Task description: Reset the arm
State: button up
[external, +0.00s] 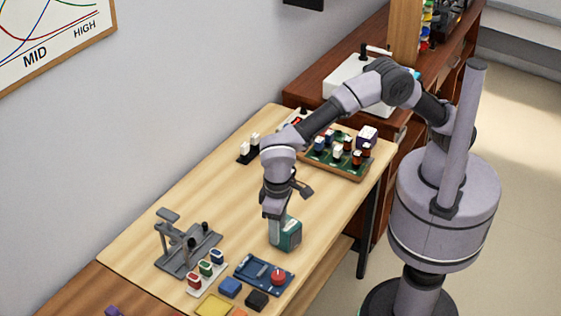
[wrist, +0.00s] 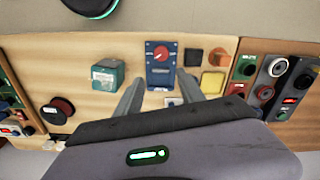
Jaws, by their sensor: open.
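My arm reaches from its base at the right over the wooden table (external: 225,190). My gripper (external: 273,238) points down over the table's middle, close to a teal block (external: 289,235). In the wrist view my gripper (wrist: 160,78) has its two fingers spread apart with nothing held between them. There the teal block (wrist: 108,75) stands to the left of the fingers. Whether a finger touches the block cannot be told from the external view.
A blue panel with a red knob (external: 278,277), a blue block (external: 230,287) and a black block (external: 257,300) lie near the front. A grey stand (external: 172,255) is at left. A board of parts (external: 349,174) is behind. Bare tabletop lies between.

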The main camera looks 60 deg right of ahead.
jog(key=w+d+r+m+t+y, duration=0.1)
jog(key=w+d+r, duration=0.1)
jog(key=d+r, duration=0.5)
jog(key=w+d+r+m+y+b, duration=0.15)
jog(key=d+r, duration=0.25)
jog(key=d, duration=0.7)
jog(key=w+d+r+m+t, duration=0.1)
jog(key=d+r, duration=0.4)
jog(key=d, duration=0.4)
jog(key=s+d+f+m+t, duration=0.1)
jog(key=s+d+m+t, duration=0.2)
jog(key=s+d, duration=0.9)
jog(key=d+m, duration=0.1)
jog(key=d, duration=0.3)
jog(key=shift+s+d+f+t, duration=0.15)
jog(key=shift+s+f+t, duration=0.15)
jog(key=shift+t, duration=0.1)
